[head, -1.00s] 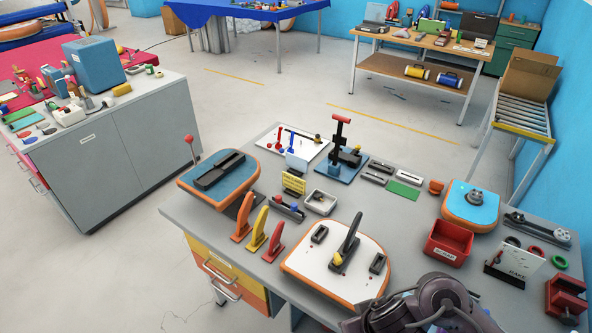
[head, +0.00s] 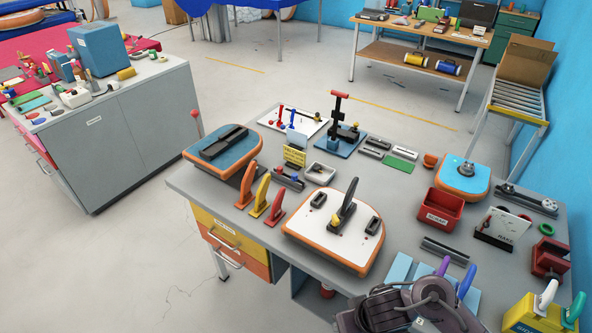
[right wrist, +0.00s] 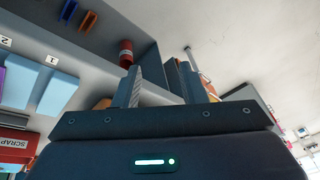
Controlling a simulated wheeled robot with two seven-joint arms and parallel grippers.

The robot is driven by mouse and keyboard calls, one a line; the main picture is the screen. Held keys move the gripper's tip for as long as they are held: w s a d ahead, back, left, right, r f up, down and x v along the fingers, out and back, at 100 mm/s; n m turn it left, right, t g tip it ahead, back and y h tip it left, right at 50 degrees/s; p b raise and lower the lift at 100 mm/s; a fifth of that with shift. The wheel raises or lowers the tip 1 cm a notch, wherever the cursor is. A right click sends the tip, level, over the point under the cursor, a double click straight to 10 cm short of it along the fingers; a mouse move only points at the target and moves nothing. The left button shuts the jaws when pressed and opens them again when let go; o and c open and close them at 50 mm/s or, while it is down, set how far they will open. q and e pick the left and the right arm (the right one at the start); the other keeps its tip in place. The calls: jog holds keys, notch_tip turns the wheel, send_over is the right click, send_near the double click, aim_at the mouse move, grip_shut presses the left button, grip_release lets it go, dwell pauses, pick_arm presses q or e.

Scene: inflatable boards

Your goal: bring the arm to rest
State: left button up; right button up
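My right arm (head: 425,305) comes in at the bottom right of the head view, folded low at the bench's front edge. Its fingers cannot be made out there. In the right wrist view my right gripper (right wrist: 165,85) has its two dark fingers apart, with a gap between them and nothing held. My left arm and left gripper are not in view.
The grey workbench (head: 405,222) carries a white board with orange rim (head: 310,228), a red bin (head: 438,207) and a blue board (head: 463,177). A yellow box with handles (head: 525,315) is at the lower right. Open floor (head: 120,270) lies left of the bench.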

jog(key=s+d+f+m+b, duration=0.1)
jog(key=s+f+b, duration=0.15)
jog(key=f, duration=0.85)
jog(key=s+d+f+y+b, duration=0.1)
jog(key=s+d+f+b, duration=0.15)
jog(key=f, duration=0.85)
jog(key=s+d+f+m+b, duration=0.1)
jog(key=f+b, duration=0.2)
jog(key=f, duration=0.8)
jog(key=s+d+f+g+h+b, duration=0.1)
jog(key=s+d+f+b, duration=0.1)
jog(key=s+f, duration=0.6)
jog(key=s+d+f+n+g+h+b, duration=0.1)
jog(key=s+d+f, duration=0.3)
jog(key=s+f, duration=0.4)
jog(key=s+h+b, duration=0.1)
jog(key=s, duration=0.5)
jog(key=shift+s+d+f, duration=0.25)
jog(key=shift+s+f, duration=0.1)
jog(key=shift+f, duration=0.05)
